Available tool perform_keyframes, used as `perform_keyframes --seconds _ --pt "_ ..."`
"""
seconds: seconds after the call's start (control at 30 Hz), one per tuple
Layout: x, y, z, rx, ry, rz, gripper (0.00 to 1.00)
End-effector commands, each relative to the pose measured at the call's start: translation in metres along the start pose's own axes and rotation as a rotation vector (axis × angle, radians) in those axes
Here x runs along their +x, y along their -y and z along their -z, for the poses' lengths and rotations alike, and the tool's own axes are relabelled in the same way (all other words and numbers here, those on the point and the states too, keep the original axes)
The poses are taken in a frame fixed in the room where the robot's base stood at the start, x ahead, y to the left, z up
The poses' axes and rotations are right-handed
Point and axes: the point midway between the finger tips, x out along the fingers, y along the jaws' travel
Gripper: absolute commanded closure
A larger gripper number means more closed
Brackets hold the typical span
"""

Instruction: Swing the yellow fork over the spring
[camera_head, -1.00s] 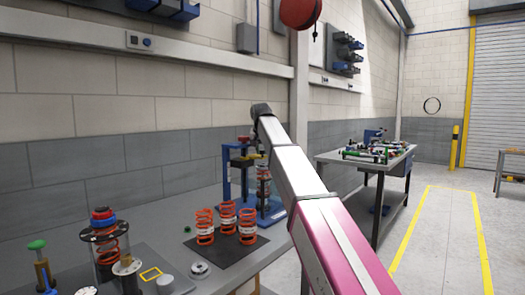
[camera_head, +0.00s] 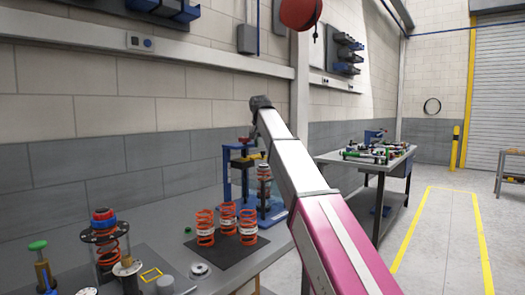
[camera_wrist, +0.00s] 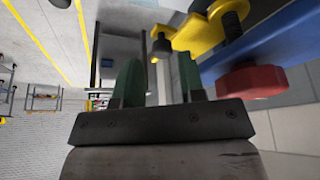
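The yellow fork (camera_head: 243,161) sits on the blue spring press (camera_head: 226,172) at the back of the bench. An orange spring (camera_head: 264,184) stands in the press, partly hidden by my arm. My gripper's two green fingers are apart. The pin shows in the gap between them, with no clear contact. The spring cannot be made out in the wrist view. In the head view my gripper is mostly hidden by the arm.
A red knob (camera_wrist: 250,81) and the blue press beam (camera_wrist: 275,42) are close to the right of my fingers. Three orange springs (camera_head: 227,218) stand on a black mat (camera_head: 222,256) in front of the press. A second bench (camera_head: 335,158) stands farther right.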

Motion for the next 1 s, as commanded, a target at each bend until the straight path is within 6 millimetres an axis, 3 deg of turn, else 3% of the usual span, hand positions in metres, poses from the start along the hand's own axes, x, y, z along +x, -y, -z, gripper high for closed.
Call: perform_keyframes --seconds 0.2,0.4,1.0 --pt "-0.042 0.001 0.001 0.000 -0.001 0.001 0.63" --pt "-0.065 0.001 0.000 0.000 0.000 0.000 0.63" --pt "-0.071 0.000 -0.001 0.000 0.001 0.000 0.63"
